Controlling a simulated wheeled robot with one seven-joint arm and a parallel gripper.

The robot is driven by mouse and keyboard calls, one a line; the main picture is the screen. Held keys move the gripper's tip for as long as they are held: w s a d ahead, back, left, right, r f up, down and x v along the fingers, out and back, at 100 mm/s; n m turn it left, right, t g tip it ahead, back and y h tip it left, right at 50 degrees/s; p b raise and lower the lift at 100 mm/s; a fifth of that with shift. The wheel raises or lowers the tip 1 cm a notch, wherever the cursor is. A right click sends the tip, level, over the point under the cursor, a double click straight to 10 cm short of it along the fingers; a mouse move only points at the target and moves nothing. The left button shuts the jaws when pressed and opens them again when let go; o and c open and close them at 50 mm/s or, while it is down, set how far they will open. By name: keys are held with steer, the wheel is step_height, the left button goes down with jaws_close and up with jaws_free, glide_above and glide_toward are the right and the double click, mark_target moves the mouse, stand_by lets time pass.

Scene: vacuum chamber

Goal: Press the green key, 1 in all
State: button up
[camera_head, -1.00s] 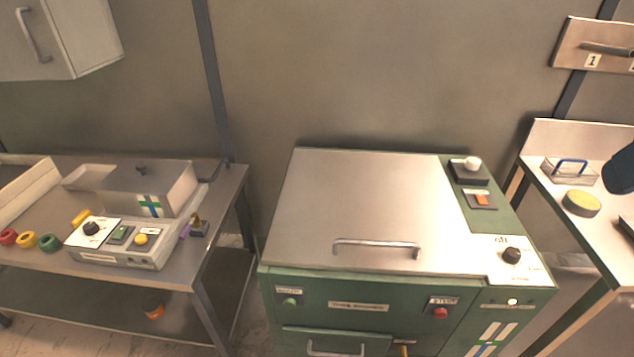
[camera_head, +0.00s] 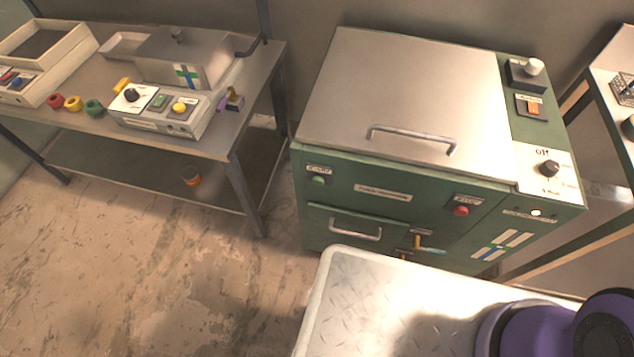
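A small round green button (camera_head: 318,180) sits on the upper left of the front panel of the green chamber cabinet (camera_head: 400,205), below a label. A green rocker key (camera_head: 160,101) sits on the pale control box (camera_head: 165,115) on the left table, between a black knob (camera_head: 131,95) and a yellow button (camera_head: 179,107). I cannot tell which of the two is the green key. Nothing touches either one. My gripper is not in view; only purple and black links of my arm show at the lower right.
Coloured rings (camera_head: 74,104) lie on the left table (camera_head: 250,85). The floor (camera_head: 180,270) before the left table is clear.

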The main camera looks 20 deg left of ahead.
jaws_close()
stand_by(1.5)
